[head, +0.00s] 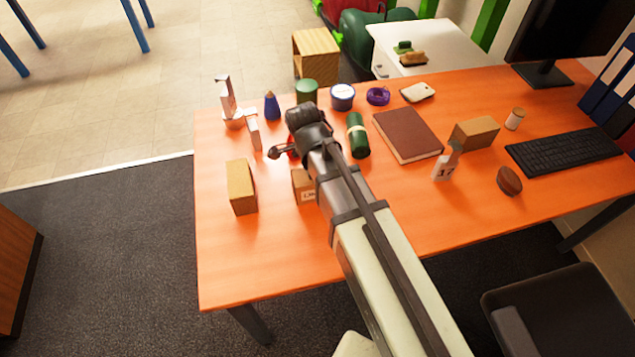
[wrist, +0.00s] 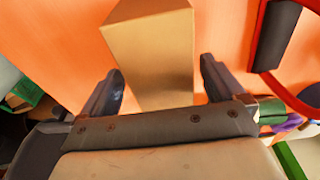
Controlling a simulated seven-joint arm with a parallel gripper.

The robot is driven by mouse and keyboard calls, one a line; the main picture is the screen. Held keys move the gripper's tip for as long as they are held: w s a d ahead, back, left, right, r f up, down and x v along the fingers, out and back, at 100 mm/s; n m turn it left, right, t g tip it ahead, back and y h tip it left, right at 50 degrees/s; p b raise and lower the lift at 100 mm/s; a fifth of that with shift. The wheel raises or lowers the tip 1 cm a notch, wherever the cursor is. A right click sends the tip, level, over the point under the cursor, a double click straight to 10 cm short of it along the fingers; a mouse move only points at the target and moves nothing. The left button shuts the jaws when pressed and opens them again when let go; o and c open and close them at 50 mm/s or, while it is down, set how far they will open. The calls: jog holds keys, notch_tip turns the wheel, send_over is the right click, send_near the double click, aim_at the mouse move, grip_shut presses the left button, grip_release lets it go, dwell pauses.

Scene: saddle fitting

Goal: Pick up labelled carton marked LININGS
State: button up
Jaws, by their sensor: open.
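A small brown carton (head: 304,187) with a white label stands on the orange table in the head view. The label is partly covered by my arm and seems to begin with "LI". My gripper (head: 284,151) is above the table, just behind and left of this carton in the picture. In the wrist view my gripper (wrist: 163,82) is open, with a plain tan carton (wrist: 150,50) between and beyond its fingers. No label shows on that carton's visible faces, and I cannot tell whether the fingers touch it.
A taller tan carton (head: 241,187) stands to the left. A green bottle (head: 357,136), a brown book (head: 408,134) and another carton (head: 474,133) are to the right. A red-rimmed dark object (wrist: 278,35) is close by in the wrist view. The table's front left is clear.

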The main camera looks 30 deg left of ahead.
jog(key=shift+w+f, duration=0.15)
jog(key=shift+f, duration=1.55)
jog(key=shift+c, duration=0.3)
jog(key=c, duration=1.2)
jog(key=shift+r, duration=0.1)
